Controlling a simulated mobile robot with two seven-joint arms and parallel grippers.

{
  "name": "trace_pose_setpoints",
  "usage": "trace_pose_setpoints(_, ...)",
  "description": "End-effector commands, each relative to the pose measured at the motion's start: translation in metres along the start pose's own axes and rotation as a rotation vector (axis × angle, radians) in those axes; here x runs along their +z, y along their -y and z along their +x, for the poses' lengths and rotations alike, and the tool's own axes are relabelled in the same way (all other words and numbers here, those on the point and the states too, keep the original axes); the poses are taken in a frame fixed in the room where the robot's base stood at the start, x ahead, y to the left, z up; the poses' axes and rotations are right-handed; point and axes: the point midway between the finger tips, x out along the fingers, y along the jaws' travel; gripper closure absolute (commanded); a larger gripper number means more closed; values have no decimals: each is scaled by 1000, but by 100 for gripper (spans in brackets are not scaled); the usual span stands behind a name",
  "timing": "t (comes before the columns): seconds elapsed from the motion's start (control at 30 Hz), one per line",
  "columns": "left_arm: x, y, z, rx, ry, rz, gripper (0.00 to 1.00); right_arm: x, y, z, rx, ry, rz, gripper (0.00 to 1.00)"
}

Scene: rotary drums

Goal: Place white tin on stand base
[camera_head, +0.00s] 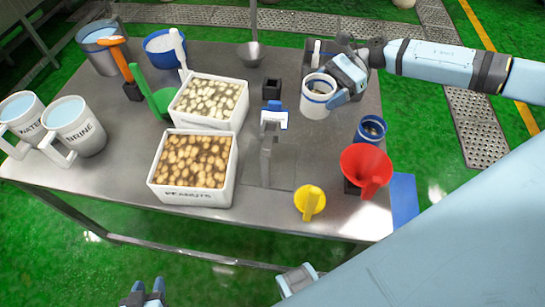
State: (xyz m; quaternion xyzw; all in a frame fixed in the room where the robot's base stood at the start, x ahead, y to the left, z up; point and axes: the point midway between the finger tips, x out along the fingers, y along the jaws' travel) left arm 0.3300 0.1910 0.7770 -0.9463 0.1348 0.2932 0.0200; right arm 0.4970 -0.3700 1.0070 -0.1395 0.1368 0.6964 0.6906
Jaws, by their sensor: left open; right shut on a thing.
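The white tin (314,107) has a blue rim and stands upright at the right of the table. My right gripper (337,88), whose arm reaches in from the right, is shut on the tin's right side. I cannot tell whether the tin touches the table. A metal stand (266,160) with a blue and white clamp (273,117) on top is left of and nearer than the tin. Its flat base (283,172) seems to lie on the table and looks bare. My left gripper (144,294) is open and empty at the bottom edge, away from the table.
White bins of peanuts (193,193) and pale pieces (219,126) stand left of the stand. A small black holder (271,89) is left of the tin. A red funnel (365,165), yellow funnel (310,202) and blue-rimmed cup (371,130) are at the right. Jugs (75,132) stand left.

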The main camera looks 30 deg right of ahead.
Motion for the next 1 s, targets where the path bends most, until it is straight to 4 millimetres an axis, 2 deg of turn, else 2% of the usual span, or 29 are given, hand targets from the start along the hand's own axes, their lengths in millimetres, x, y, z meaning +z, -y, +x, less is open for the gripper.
trace_pose_setpoints(0.3, -8, 0, -4, -1, -10, 5, 57, -71, -1, 30, 2, 1, 5, 60)
trace_pose_setpoints(0.57, -9, 0, -5, -2, -13, 8, 57, -122, -1, 52, 2, 0, 4, 60)
trace_pose_setpoints(0.6, -12, 0, -8, -2, -13, 10, 57, -113, 0, 59, 4, 3, -2, 60)
trace_pose_setpoints(0.7, -16, 0, -11, -4, -15, 15, 57, -103, 0, 79, 4, 3, -2, 60)
trace_pose_setpoints(0.9, -19, 1, -16, -5, -9, 25, 57, -88, 0, 116, 3, 2, -1, 60)
trace_pose_setpoints(1.0, -19, 1, -18, -5, -5, 25, 57, -85, 0, 129, 3, 1, 0, 60)
